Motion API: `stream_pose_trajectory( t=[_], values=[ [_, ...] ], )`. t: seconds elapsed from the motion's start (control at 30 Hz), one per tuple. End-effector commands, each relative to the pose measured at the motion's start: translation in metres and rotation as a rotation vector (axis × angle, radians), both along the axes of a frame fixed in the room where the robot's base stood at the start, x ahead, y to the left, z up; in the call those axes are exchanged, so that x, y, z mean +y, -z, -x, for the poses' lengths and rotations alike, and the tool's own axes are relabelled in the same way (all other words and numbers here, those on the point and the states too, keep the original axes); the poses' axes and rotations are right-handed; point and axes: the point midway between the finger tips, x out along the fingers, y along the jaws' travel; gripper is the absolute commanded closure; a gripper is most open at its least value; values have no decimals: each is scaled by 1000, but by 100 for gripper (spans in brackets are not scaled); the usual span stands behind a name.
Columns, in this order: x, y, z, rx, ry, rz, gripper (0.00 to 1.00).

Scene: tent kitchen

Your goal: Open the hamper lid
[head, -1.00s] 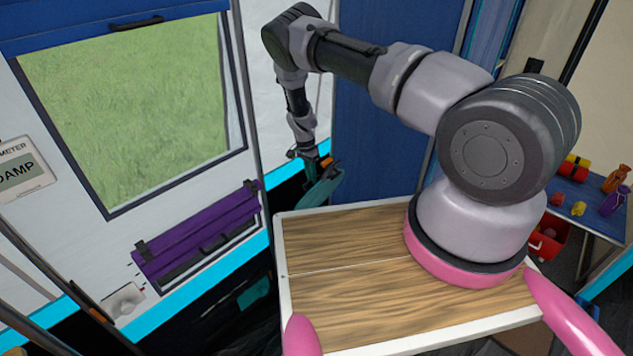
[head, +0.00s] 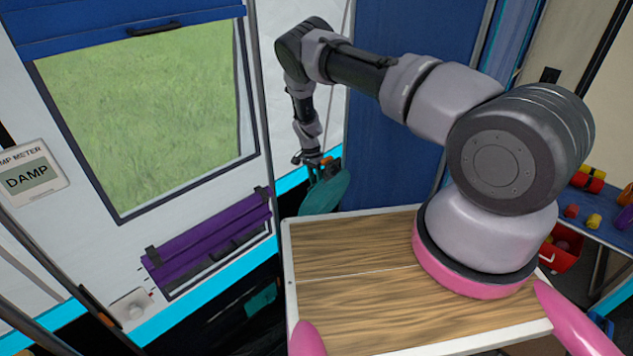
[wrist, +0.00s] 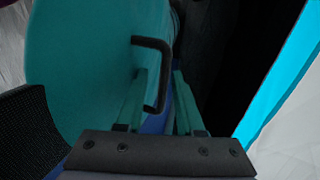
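The teal round hamper lid (head: 328,196) shows in the head view beyond the wooden top, under my gripper (head: 322,168). It is tilted up. In the wrist view the lid (wrist: 85,60) fills the left side, its face steep, with a black bar handle (wrist: 163,70) standing out from it. My gripper (wrist: 160,103) has its two teal fingers apart. The handle's lower end lies between them, closer to the left finger; I cannot tell whether it touches. The hamper's body is not clear; a dark meshed surface (wrist: 35,125) at the lower left may be part of it.
A wood-grain top with a white rim (head: 288,262) lies in front of the lid. A blue panel (head: 390,165) stands behind the arm. The white wall with a window (head: 150,110) and purple roll (head: 205,240) is at left. A blue table (head: 590,205) is at right.

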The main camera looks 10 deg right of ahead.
Motion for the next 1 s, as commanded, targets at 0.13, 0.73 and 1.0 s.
stream_pose_trajectory(
  t=[0.13, 0.73, 1.0],
  values=[
    [-1, -3, -4, -8, -1, 0, 55],
    [7, -72, -17, -12, -1, 0, 55],
    [10, -106, -21, -8, -2, 1, 55]
  ],
)
